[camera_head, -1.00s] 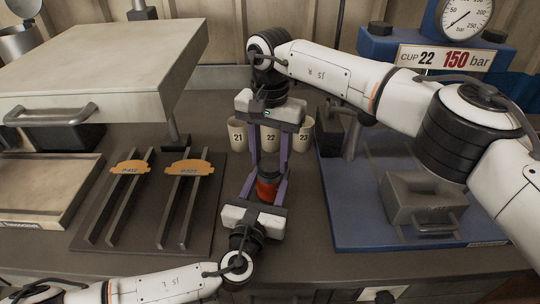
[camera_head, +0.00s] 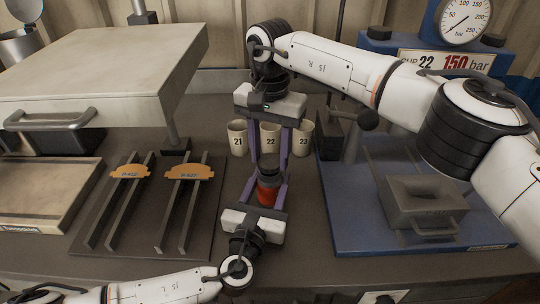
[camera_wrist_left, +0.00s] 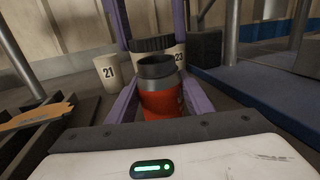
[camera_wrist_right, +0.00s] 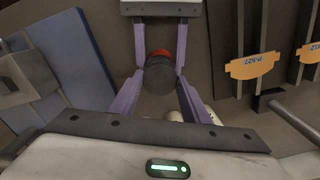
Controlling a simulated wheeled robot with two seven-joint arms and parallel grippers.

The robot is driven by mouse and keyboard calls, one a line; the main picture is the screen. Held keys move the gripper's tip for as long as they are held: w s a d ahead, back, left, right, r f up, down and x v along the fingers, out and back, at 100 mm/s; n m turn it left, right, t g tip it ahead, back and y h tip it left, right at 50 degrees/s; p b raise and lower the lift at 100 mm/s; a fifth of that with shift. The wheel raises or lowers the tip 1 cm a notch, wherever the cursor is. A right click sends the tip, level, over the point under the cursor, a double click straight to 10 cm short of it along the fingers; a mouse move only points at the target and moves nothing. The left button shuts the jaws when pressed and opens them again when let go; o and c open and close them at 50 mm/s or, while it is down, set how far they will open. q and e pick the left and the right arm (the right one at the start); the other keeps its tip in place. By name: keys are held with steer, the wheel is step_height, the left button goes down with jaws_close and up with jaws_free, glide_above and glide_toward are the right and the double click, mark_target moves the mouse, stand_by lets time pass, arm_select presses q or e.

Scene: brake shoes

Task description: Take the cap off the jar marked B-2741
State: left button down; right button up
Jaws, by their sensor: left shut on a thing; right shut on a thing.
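The red jar (camera_head: 267,194) stands between the fingers of my left gripper (camera_head: 266,188), which is shut on it. In the left wrist view the jar (camera_wrist_left: 162,103) shows a grey shoulder and a dark neck; I see no readable marking on it. My right gripper (camera_head: 269,160) comes from the far side and is shut on the dark ribbed cap (camera_wrist_left: 152,43). The cap looks clear of the neck, just above and beyond it. In the right wrist view the cap (camera_wrist_right: 159,76) hides most of the jar, leaving some red (camera_wrist_right: 160,53) in sight.
Cups 21 (camera_head: 238,141), 22 (camera_head: 270,146) and 23 (camera_head: 302,148) stand behind the grippers. A rack with two orange-tagged shoes (camera_head: 188,172) is at left. A blue press base (camera_head: 360,228) with a grey block mould (camera_head: 424,208) is at right. Bare bench lies around the jar.

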mark_target(270, 160)
stand_by(0.3)
steer(key=shift+r, duration=2.05)
arm_select(q)
steer(key=c, duration=0.8)
jaws_free()
